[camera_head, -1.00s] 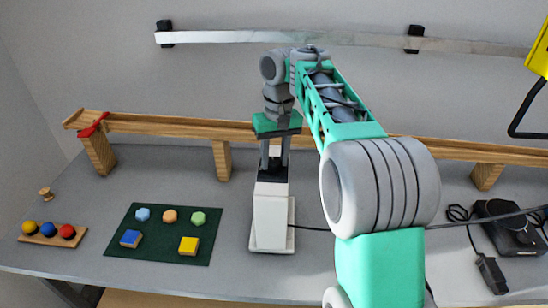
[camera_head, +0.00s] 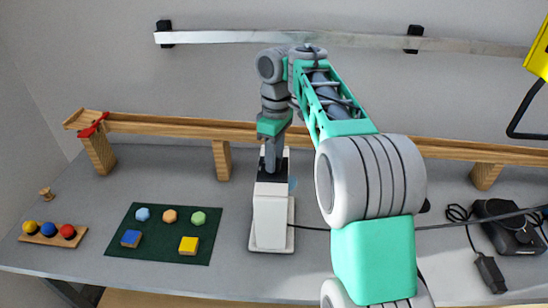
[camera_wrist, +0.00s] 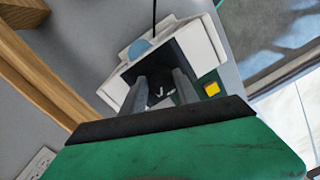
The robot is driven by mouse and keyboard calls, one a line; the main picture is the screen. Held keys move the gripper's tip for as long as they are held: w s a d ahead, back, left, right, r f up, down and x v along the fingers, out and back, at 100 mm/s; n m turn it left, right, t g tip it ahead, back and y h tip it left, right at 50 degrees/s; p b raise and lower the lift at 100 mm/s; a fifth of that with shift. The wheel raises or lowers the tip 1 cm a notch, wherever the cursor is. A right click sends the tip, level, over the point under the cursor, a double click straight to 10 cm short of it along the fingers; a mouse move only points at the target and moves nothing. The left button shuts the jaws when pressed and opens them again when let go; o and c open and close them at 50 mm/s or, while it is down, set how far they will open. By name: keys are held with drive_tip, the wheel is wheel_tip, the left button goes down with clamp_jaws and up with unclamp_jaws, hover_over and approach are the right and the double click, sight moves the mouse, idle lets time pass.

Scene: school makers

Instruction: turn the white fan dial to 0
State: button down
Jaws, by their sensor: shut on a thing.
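The white fan (camera_head: 270,220) is a white box with a black top part, upright on a white base on the grey table. It also shows in the wrist view (camera_wrist: 202,45), with its black top (camera_wrist: 180,62) beneath my gripper. My gripper (camera_head: 270,170) points down at this top. In the wrist view my gripper's two fingers (camera_wrist: 161,92) reach down close together over the dial, with small white marks between them. They are shut on the dial, which is mostly hidden, so its setting cannot be read.
A light blue round part (camera_wrist: 138,49) shows beside the fan's black top. A wooden rail (camera_head: 180,126) runs behind. A green mat (camera_head: 128,238) with coloured blocks lies left; a black device (camera_head: 508,228) with cables lies right.

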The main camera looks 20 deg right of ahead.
drive_tip(key=n, duration=0.6)
drive_tip(key=shift+w, duration=0.1)
drive_tip(key=shift+n, duration=0.3)
idle(0.3)
drive_tip(key=c, duration=0.9)
unclamp_jaws()
drive_tip(key=r+p, duration=0.4)
drive_tip(key=r, duration=0.1)
drive_tip(key=r+p, duration=0.3)
drive_tip(key=shift+w, duration=0.3)
drive_tip(key=shift+f, duration=0.15)
